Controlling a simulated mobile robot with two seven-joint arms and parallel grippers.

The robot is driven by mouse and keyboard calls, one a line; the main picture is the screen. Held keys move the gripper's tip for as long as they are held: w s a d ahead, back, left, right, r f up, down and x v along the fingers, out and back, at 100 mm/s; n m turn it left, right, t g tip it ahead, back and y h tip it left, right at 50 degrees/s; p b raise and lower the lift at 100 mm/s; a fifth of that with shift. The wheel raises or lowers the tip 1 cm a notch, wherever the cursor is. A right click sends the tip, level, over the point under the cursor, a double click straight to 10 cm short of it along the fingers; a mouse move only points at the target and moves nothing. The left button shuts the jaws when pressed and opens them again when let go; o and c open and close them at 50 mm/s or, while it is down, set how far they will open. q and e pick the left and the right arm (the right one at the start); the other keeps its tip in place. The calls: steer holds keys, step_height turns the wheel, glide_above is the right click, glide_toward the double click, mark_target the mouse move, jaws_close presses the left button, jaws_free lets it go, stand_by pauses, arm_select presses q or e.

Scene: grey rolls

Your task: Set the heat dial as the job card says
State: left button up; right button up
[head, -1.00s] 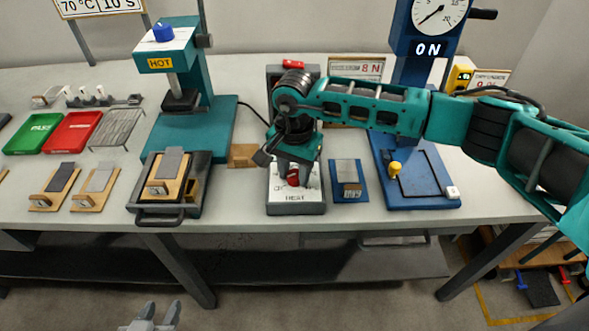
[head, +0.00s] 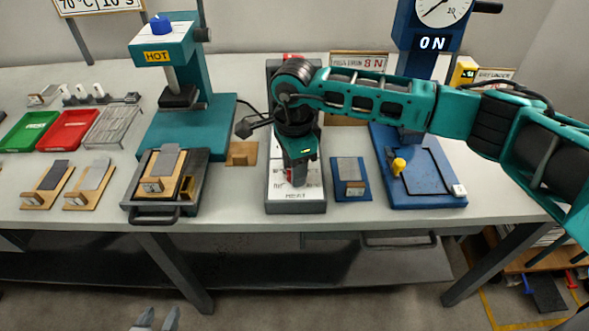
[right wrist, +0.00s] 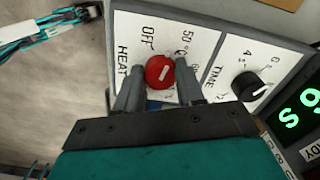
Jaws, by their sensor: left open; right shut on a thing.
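The red heat dial (right wrist: 160,72) is on a white panel (right wrist: 125,25) lettered HEAT, OFF and 50 °C. Its white mark slants toward upper right, roughly toward 50 °C; the exact setting is unclear. My right gripper (right wrist: 158,82) is shut on the dial, one finger on each side. In the head view this gripper (head: 297,178) comes down over the panel and hides most of the dial. A card (head: 100,6) at the top left reads 70 °C and 10 S, cut by the frame edge. My left gripper (head: 157,322) is open and empty at the bottom edge.
A black TIME dial (right wrist: 248,87) and a green-lit display (right wrist: 300,115) sit beside the heat dial. The teal press (head: 190,130) marked HOT stands left, and a blue gauge stand (head: 425,175) right. Green (head: 32,130) and red (head: 72,130) trays lie far left.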

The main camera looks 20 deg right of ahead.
steer(key=m+b, duration=0.1)
steer(key=m, duration=0.2)
steer(key=shift+m, duration=0.4)
steer(key=m, duration=0.3)
steer(key=shift+w+m, duration=0.1)
steer(key=shift+m, duration=0.2)
steer(key=m, duration=0.3)
steer(key=shift+m+b, duration=0.3)
steer(key=shift+b, duration=0.05)
steer(key=m, duration=0.2)
steer(key=shift+d+m, duration=0.1)
steer(key=shift+m, duration=0.3)
steer(key=m, duration=0.6)
steer(key=shift+r, duration=0.1)
steer(key=m+p, duration=0.1)
steer(key=m, duration=0.2)
steer(key=shift+d+m, duration=0.1)
steer(key=shift+m, duration=0.3)
steer(key=shift+m+p, duration=0.6)
steer(key=shift+m, duration=1.3)
